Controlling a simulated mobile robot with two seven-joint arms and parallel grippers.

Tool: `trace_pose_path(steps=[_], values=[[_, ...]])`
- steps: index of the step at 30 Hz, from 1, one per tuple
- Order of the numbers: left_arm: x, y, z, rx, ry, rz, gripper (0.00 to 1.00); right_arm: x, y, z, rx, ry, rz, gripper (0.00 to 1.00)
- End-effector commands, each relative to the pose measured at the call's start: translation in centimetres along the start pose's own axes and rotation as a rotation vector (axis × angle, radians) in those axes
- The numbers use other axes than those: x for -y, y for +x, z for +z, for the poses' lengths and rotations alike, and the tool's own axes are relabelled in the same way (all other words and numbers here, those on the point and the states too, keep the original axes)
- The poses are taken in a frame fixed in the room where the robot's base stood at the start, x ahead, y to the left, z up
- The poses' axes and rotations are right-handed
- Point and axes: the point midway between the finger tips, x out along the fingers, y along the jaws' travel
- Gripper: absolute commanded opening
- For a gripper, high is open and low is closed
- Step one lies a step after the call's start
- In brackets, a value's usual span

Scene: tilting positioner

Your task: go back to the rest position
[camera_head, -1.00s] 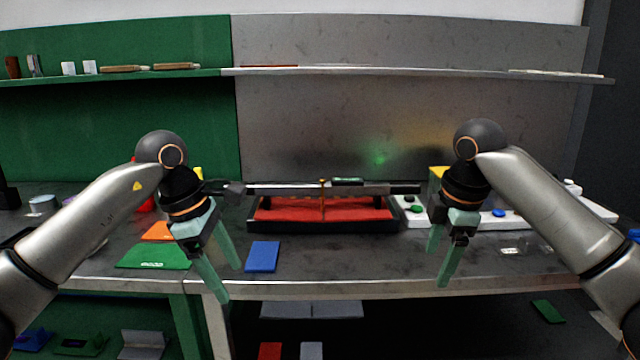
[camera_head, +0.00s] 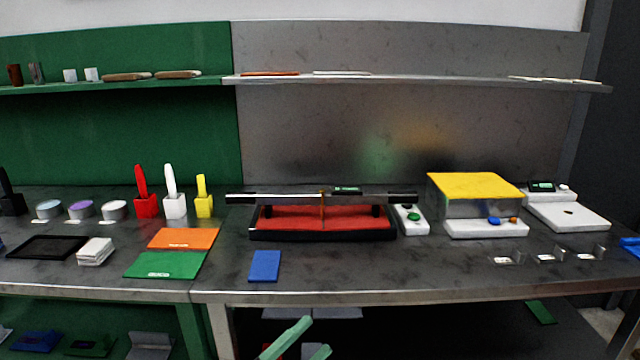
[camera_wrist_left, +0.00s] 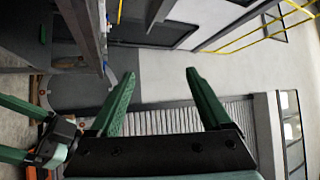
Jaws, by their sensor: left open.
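My left gripper (camera_head: 317,336) shows at the bottom edge of the head view, below the table's front edge. Only its green fingers show there. In the left wrist view its two fingers (camera_wrist_left: 158,76) stand wide apart with nothing between them. My right gripper (camera_wrist_left: 12,130) shows at the left of the left wrist view, its green fingers spread and their tips cut off by the edge. It is out of the head view. The black tray with a red bed (camera_head: 275,222) stands on the table, with a long grey bar (camera_head: 285,197) level above it.
The table (camera_head: 350,285) has a clear front strip. A blue plate (camera_head: 265,266), green mat (camera_head: 165,265) and orange mat (camera_head: 184,239) lie left of centre. A yellow-topped box (camera_head: 474,185) stands at right. Wall shelves (camera_head: 420,80) run behind.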

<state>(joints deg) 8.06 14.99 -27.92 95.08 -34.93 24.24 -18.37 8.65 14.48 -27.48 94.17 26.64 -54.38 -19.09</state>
Motion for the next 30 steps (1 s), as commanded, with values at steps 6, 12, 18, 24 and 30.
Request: trace_pose_path(steps=[6, 12, 18, 24, 30], values=[[-5.5, -9.6, 4.0, 0.496, -0.535, 0.036, 0.82, 3.2, -2.7, 6.3, -0.055, 0.225, 0.096, 0.82], [-11.8, -21.3, 3.3, 0.942, -0.977, 0.079, 0.82, 5.1, -7.0, 11.8, -0.085, 0.378, 0.211, 0.82], [-15.4, -29.5, -0.2, 1.235, -1.244, 0.107, 0.82, 6.2, -10.6, 15.2, -0.098, 0.447, 0.292, 0.82], [-16.3, -31.8, -1.5, 1.318, -1.317, 0.114, 0.82, 6.4, -11.7, 16.1, -0.102, 0.461, 0.314, 0.82], [-16.3, -31.8, -1.4, 1.317, -1.316, 0.115, 0.82, 6.4, -11.6, 16.1, -0.102, 0.460, 0.314, 0.82]])
